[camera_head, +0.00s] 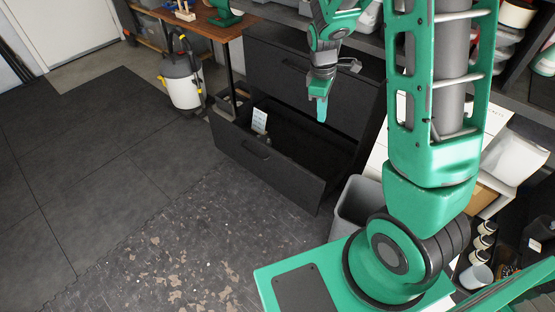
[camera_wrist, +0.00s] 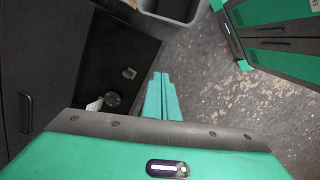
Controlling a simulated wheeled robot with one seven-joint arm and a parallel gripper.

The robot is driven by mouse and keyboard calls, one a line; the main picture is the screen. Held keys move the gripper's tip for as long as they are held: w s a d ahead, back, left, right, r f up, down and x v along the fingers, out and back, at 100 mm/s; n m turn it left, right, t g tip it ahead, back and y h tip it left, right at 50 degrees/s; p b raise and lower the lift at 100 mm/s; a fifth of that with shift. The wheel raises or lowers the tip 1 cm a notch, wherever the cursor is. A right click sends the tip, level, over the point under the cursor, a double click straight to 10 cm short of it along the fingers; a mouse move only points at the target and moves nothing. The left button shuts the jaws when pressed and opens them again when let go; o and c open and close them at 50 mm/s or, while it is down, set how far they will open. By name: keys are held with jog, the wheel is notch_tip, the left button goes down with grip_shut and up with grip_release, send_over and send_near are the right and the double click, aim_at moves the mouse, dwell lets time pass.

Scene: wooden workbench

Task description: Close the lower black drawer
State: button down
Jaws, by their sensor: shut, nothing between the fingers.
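The lower black drawer (camera_head: 270,168) stands pulled out of the black cabinet (camera_head: 290,62). Its front panel has a handle, and its inside is open to view. A white card and small items lie in it. The drawer's dark inside also shows in the wrist view (camera_wrist: 110,50). The upper drawer front (camera_head: 345,92) looks closed. My gripper (camera_head: 321,108) points down and appears above the open drawer in the head view. In the wrist view my green fingers (camera_wrist: 162,92) are together and empty, with tips over the drawer's outer edge. Contact with the drawer cannot be told.
A grey bin (camera_head: 352,208) stands close to the drawer's right end. A white and black canister (camera_head: 182,78) stands left of the cabinet. The wooden workbench (camera_head: 205,24) is behind it. The dark floor (camera_head: 165,225) before the drawer is free.

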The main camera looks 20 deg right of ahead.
jog(key=w+a+f+n, duration=0.6)
jog(key=w+f, duration=0.2)
jog(key=f, duration=0.3)
jog(key=n+t+h, duration=0.1)
jog(key=n, duration=0.7)
send_near(279, 158)
jog(key=s+a+r, duration=0.3)
jog(key=s+a, duration=0.2)
jog(key=shift+w+d+f, duration=0.6)
jog(key=shift+d+f, duration=0.4)
jog(key=shift+f, duration=0.6)
jog(key=shift+w+d+f, duration=0.6)
jog(key=shift+d+f, duration=0.35)
jog(key=shift+f, duration=0.65)
jog(key=shift+w+d+f, duration=0.6)
jog(key=shift+d+f, duration=0.4)
jog(key=shift+f, duration=0.55)
jog(key=shift+d, duration=0.1)
